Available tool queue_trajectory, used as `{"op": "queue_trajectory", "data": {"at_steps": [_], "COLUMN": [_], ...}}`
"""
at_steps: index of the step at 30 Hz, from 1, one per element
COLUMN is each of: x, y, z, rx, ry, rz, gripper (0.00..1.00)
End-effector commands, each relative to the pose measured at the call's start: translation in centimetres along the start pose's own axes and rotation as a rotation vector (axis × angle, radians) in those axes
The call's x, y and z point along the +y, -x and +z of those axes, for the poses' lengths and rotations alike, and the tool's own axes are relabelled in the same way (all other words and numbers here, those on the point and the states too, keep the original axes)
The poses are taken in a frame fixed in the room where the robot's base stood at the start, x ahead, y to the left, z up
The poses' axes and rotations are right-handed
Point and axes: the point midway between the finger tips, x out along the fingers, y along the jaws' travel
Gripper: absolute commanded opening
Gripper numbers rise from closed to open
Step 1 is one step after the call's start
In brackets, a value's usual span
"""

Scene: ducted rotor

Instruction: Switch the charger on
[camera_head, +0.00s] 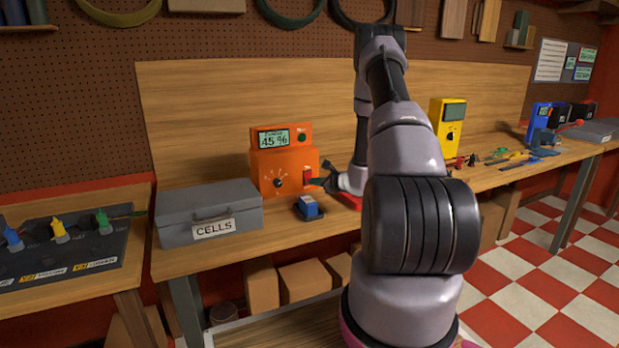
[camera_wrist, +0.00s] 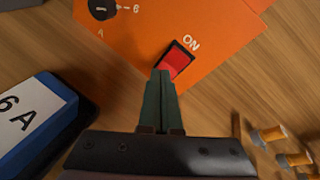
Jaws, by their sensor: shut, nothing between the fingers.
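The orange charger (camera_head: 264,164) stands on the workbench in the head view, its display reading 45 %. It has a black dial (camera_head: 278,183) and a red rocker switch (camera_head: 307,175) at its right. In the wrist view the red switch (camera_wrist: 176,61) sits in a black frame beside the word ON on the orange face (camera_wrist: 130,45). My gripper (camera_wrist: 161,74) is shut and empty, its green fingertips at the lower edge of the switch. I cannot tell whether they touch it. My gripper (camera_head: 318,181) also shows in the head view, in front of the charger's right side.
A blue block (camera_head: 309,207) stands just in front of the charger; the wrist view shows it labelled 6 A (camera_wrist: 35,118). A grey CELLS box (camera_head: 208,212) is at the left. Several orange-tipped parts (camera_wrist: 285,145) lie at the right in the wrist view. A yellow meter (camera_head: 448,125) stands farther right.

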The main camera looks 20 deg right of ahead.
Motion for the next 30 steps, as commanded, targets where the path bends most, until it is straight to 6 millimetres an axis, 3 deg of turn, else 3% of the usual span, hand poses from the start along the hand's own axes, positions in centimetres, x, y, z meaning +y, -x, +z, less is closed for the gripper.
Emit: {"op": "queue_trajectory", "data": {"at_steps": [9,22,30], "x": [0.1,2.1,2.5], "y": [0.2,3.0,3.5], "z": [-0.1,-2.2,-2.6], "rx": [0.001,0.001,0.0], "ry": [0.0,-0.001,0.0], "rz": [0.0,-0.001,0.0], "gripper": [0.0,0.0,0.0]}}
